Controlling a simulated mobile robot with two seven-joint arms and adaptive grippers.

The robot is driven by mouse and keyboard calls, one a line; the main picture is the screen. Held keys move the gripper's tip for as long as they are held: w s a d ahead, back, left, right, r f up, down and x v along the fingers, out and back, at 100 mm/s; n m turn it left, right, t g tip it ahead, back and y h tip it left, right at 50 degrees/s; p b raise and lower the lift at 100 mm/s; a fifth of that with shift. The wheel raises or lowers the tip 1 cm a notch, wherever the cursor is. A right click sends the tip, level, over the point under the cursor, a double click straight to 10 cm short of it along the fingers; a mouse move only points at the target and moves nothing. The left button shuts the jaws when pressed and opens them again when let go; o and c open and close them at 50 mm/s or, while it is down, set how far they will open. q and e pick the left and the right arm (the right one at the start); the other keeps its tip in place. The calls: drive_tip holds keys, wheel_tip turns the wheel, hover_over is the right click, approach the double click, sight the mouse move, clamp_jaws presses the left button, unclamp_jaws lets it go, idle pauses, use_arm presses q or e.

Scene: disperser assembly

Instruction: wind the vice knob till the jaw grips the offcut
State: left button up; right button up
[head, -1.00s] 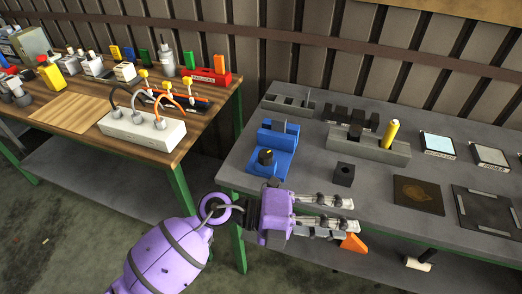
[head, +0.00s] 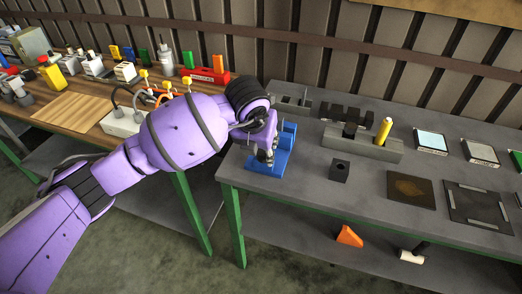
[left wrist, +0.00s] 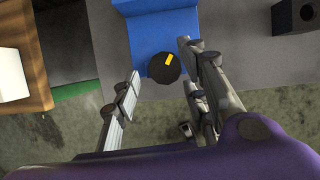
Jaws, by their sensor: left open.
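The blue vice (head: 285,158) stands at the left front edge of the grey bench, partly hidden by my left arm. Its round black knob (left wrist: 160,72) with a yellow mark shows in the left wrist view, in front of the blue vice body (left wrist: 150,32). My left gripper (head: 268,156) is over the vice, pointing down. In the left wrist view its open fingers (left wrist: 160,65) stand on either side of the knob, with visible gaps at both sides. I cannot make out the offcut or the jaw gap. My right gripper is not in view.
A black block with a hole (head: 340,171) and a grey block holding a yellow cylinder (head: 384,131) stand right of the vice. A wooden bench (head: 72,112) with bottles and a white socket strip is at left. An orange wedge (head: 349,236) lies on the lower shelf.

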use_arm(q)
drive_tip(key=shift+x, duration=0.95)
drive_tip(key=shift+c, duration=0.5)
drive_tip(key=c, duration=0.8)
drive_tip(key=shift+w+r+m, duration=0.1)
drive_tip(key=shift+r+m, duration=0.1)
drive_tip(key=shift+m, duration=0.2)
drive_tip(key=shift+c, duration=0.5)
drive_tip(key=shift+f, duration=0.1)
